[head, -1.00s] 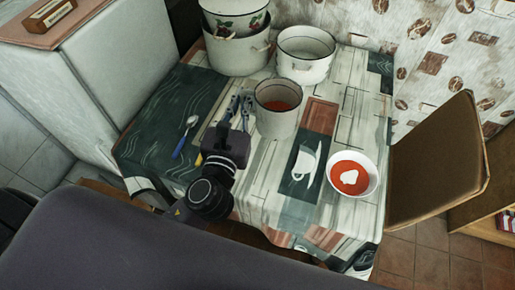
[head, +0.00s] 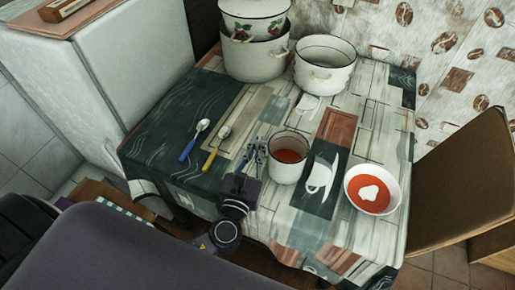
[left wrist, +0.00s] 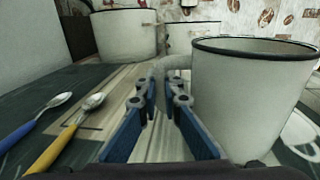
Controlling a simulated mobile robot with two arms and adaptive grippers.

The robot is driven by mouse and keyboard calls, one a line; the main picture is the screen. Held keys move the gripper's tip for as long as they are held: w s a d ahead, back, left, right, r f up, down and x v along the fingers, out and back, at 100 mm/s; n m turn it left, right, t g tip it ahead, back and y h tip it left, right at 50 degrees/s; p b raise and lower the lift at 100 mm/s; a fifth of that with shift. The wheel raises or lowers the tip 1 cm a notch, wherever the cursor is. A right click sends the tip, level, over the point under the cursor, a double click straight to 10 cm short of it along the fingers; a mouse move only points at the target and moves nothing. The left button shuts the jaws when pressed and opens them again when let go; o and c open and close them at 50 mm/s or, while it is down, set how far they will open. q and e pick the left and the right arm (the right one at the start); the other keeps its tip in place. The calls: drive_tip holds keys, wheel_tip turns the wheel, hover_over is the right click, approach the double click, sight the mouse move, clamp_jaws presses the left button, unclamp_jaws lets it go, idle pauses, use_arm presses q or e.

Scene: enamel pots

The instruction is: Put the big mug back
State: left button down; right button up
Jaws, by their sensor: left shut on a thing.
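The big mug (head: 286,172) is white enamel with a dark rim and holds red liquid. It is upright at the middle of the table, on or just above the cloth; I cannot tell if its base touches. My left gripper (head: 255,150) is on its left side, shut on its handle. In the left wrist view, the mug (left wrist: 245,105) fills the right side and its handle (left wrist: 175,62) reaches toward my fingertips (left wrist: 165,85). My right gripper is not in view.
A white bowl (head: 353,187) of red soup stands right of the mug. A blue-handled spoon (head: 190,147) and a yellow-handled spoon (head: 213,153) lie left. A chair (head: 465,185) is at the right.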

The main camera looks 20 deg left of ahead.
use_arm(q)
drive_tip(key=shift+f, duration=0.1)
drive_tip(key=shift+f, duration=0.15)
drive_tip(key=c, duration=2.1)
unclamp_jaws()
